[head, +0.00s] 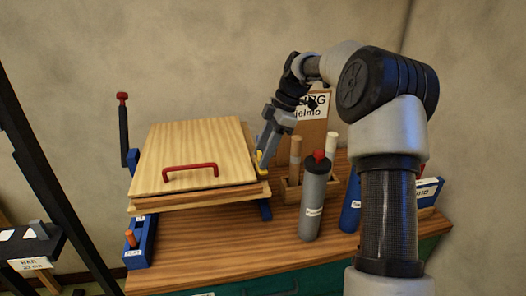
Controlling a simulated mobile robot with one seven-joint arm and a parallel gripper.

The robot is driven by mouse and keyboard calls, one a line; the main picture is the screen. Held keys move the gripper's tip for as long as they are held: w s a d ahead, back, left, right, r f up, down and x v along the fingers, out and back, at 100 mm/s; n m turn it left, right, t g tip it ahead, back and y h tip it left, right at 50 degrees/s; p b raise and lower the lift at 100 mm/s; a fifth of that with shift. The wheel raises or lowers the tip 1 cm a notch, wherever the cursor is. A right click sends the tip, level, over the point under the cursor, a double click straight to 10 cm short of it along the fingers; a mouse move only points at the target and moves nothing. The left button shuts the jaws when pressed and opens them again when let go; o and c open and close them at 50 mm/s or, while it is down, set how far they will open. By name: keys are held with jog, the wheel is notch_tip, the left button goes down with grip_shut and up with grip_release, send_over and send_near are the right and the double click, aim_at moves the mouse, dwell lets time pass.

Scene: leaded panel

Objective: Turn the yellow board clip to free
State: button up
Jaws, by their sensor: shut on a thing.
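The yellow board clip (262,176) shows as a small yellow piece at the right edge of the wooden board (195,150). My gripper (262,163) reaches down from above to this right edge and is shut on the clip. The fingers cover much of the clip, so I cannot tell which way it is turned. The board has a red handle (190,172) near its front and lies slightly tilted on a blue stand (141,243).
A grey bottle with a red cap (314,200), a blue bottle (350,208) and a wooden rack (292,190) stand right of the board. A dark lever with a red knob (123,130) rises at the left. The wooden bench top (230,255) is clear in front.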

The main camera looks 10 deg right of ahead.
jog(key=o, duration=1.1)
jog(key=shift+c, duration=0.2)
jog(key=shift+r, duration=0.1)
jog(key=p+v, duration=0.2)
jog(key=v, duration=1.5)
jog(key=shift+d, duration=0.15)
jog(key=shift+r, duration=0.1)
